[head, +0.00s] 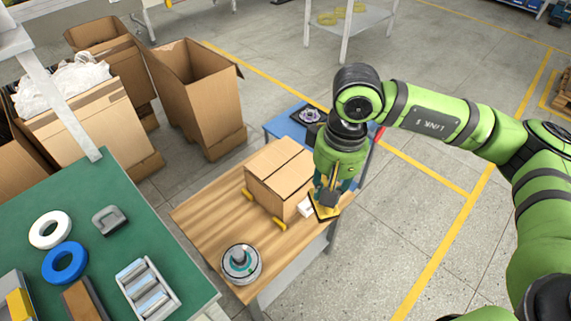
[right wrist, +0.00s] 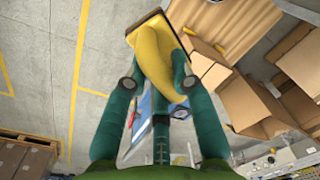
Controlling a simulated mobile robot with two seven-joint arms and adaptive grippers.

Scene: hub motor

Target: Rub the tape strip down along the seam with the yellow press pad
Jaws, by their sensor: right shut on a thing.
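The closed cardboard box (head: 280,172) sits on a wooden-topped table (head: 205,215), and a seam line shows on its top. I cannot make out a tape strip on that seam. My right gripper (head: 328,193) is shut on the yellow press pad (head: 324,212). It holds the pad at the right of the box, near the table's right edge; I cannot tell whether the pad touches anything. In the right wrist view the pad (right wrist: 158,62) lies between the teal fingers, with a dark-edged face at its far end. My left gripper is out of view.
A small white piece (head: 305,207) lies between box and pad. Yellow blocks (head: 279,223) flank the box. A round metal hub motor (head: 241,263) stands at the table's front. A green bench (head: 110,190) with tape rolls (head: 64,263) is at left; open cartons (head: 200,100) stand behind.

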